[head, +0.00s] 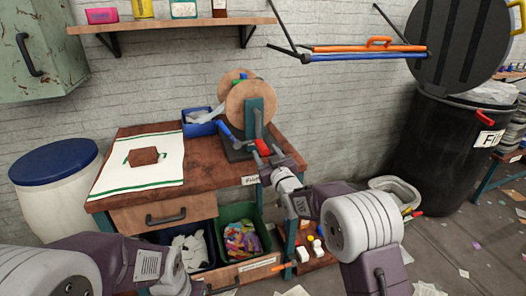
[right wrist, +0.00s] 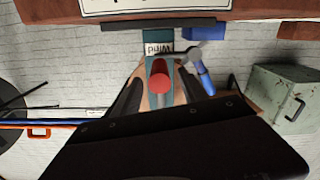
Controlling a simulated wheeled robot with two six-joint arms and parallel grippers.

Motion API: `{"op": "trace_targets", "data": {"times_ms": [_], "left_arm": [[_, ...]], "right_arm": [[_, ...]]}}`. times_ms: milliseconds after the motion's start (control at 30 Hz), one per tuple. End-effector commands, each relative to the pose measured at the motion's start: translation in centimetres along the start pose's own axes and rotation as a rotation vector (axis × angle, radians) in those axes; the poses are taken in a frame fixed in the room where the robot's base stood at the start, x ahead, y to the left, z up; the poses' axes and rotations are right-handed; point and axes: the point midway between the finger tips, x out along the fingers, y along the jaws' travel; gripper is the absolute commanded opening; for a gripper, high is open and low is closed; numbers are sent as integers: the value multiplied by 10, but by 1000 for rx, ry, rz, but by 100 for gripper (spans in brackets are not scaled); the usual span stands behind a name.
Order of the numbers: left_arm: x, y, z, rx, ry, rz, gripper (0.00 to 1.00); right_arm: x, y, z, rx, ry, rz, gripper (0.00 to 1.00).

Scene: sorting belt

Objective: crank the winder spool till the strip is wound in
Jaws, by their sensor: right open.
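The winder stands on the wooden bench, with a spool of two round wooden discs (head: 250,102) on a teal post (head: 254,122) and a dark base. A crank with a blue handle (head: 224,131) sticks out at its left; it also shows in the right wrist view (right wrist: 207,84). A red knob (head: 262,147) is at the winder's front. My right gripper (head: 267,155) is open, its fingers either side of the red knob in the right wrist view (right wrist: 160,83); contact cannot be told. I cannot make out the strip clearly. My left arm shows at lower left, its gripper out of view.
A white cloth (head: 112,176) with a brown hexagonal piece (head: 145,156) lies left on the bench. A blue bin (head: 200,128) stands behind the crank. A shelf (head: 170,26) hangs above; a black barrel (head: 437,140) stands right. A green bin (head: 238,212) sits below.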

Motion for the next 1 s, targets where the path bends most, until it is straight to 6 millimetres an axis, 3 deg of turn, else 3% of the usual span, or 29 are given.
{"op": "trace_targets", "data": {"times_ms": [200,533,567,733,1000], "left_arm": [[2,0,0,0,0,0,0],[2,0,0,0,0,0,0],[2,0,0,0,0,0,0],[2,0,0,0,0,0,0],[2,0,0,0,0,0,0]], "right_arm": [[29,0,0,0,1,0,50],[35,0,0,0,0,0,50],[34,0,0,0,0,0,48],[34,0,0,0,0,0,0],[34,0,0,0,-1,0,0]]}}
